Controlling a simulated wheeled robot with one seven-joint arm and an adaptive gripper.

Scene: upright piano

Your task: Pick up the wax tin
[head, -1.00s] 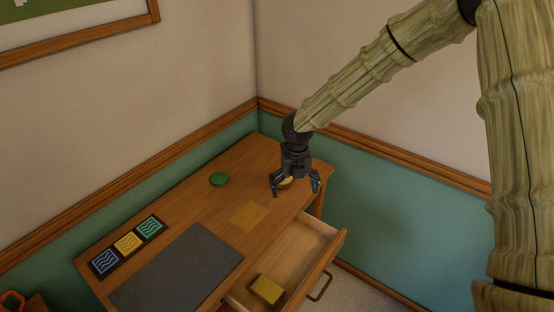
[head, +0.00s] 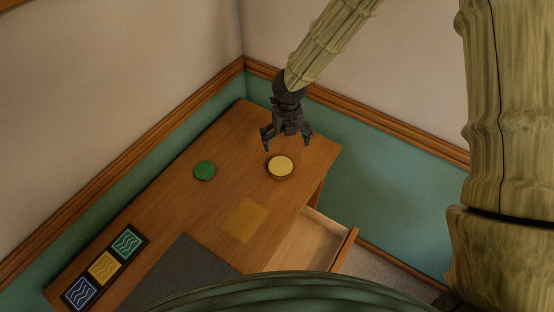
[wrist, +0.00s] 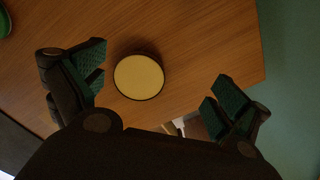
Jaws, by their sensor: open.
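A round tin with a pale yellow top (head: 281,166), which looks like the wax tin, stands on the wooden desk (head: 215,205) near its far right corner. My gripper (head: 287,146) is open and empty, with its fingers apart just behind and above the tin in the head view. In the wrist view the tin (wrist: 139,77) shows between the two spread fingers, nearer the left one. No finger appears to touch it.
A green round thing (head: 204,171) lies left of the tin. A flat tan square (head: 245,220), a dark mat (head: 185,268) and a tray of three wavy tiles (head: 104,267) lie nearer. An open drawer (head: 308,243) juts out on the right. Walls stand close behind.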

